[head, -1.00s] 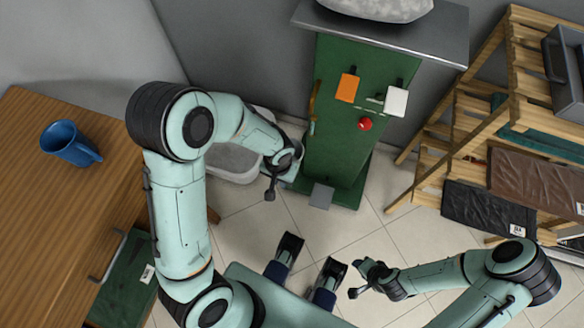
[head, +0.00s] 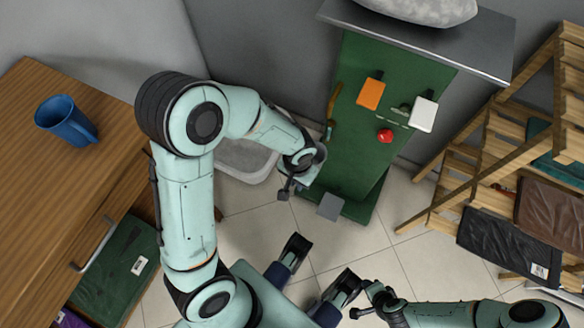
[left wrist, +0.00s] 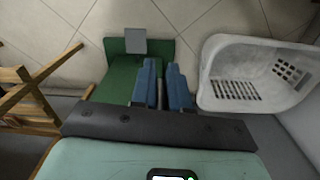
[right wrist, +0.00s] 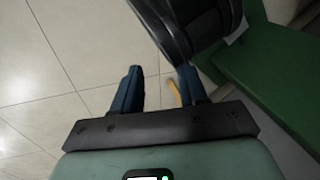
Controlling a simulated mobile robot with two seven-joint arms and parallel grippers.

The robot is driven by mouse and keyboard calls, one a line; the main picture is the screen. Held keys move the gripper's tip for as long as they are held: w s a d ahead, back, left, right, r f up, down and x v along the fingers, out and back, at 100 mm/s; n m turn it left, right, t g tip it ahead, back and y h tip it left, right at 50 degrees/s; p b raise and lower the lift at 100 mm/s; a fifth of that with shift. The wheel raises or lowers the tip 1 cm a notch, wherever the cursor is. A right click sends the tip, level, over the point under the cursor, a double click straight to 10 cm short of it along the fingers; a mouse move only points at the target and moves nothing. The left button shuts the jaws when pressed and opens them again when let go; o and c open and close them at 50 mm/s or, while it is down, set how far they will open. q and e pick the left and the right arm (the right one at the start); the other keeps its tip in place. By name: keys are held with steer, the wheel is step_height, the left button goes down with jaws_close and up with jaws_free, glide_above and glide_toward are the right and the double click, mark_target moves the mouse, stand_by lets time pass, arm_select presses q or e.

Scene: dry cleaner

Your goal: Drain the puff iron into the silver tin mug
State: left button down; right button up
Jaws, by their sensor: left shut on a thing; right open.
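The puff iron (head: 375,175) is the green cabinet with a grey top and a pale pad (head: 425,8). Its front carries an orange tag (head: 371,94), a white tag (head: 422,114) and a red knob (head: 385,136). A brass pipe (head: 332,125) runs down its left side. My left gripper (left wrist: 165,78) is beside its lower left side, below the pipe. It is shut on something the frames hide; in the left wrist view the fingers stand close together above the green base. I cannot make out a silver tin mug. My right gripper (right wrist: 160,85) is open, low in front.
A blue mug (head: 66,122) stands on the wooden counter (head: 80,190) at left. A white basket (head: 250,160) sits on the floor behind my left arm. Wooden racks (head: 470,150) with dark packets (head: 508,246) stand at right. A grey pedal (head: 329,207) is at the cabinet's foot.

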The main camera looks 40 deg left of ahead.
arm_select(q)
steer(key=shift+w+a+r+p, duration=0.35)
steer(key=shift+w+r, duration=0.1)
steer(key=shift+w, duration=1.05)
steer(key=shift+w+a+r+p, duration=0.3)
steer(key=shift+w+a+r, duration=0.15)
steer(key=shift+w, duration=1.05)
steer(key=shift+w+a+r+p, duration=0.3)
steer(key=shift+w+r, duration=0.2)
steer(key=shift+w, duration=1)
arm_select(e)
steer(key=shift+g, duration=0.6)
steer(key=shift+s+a+r, duration=0.4)
steer(key=shift+s+r, duration=0.2)
steer(key=shift+s, duration=0.2)
steer(key=shift+s+a+r, duration=0.4)
steer(key=shift+s+r, duration=0.2)
steer(key=shift+s, duration=0.2)
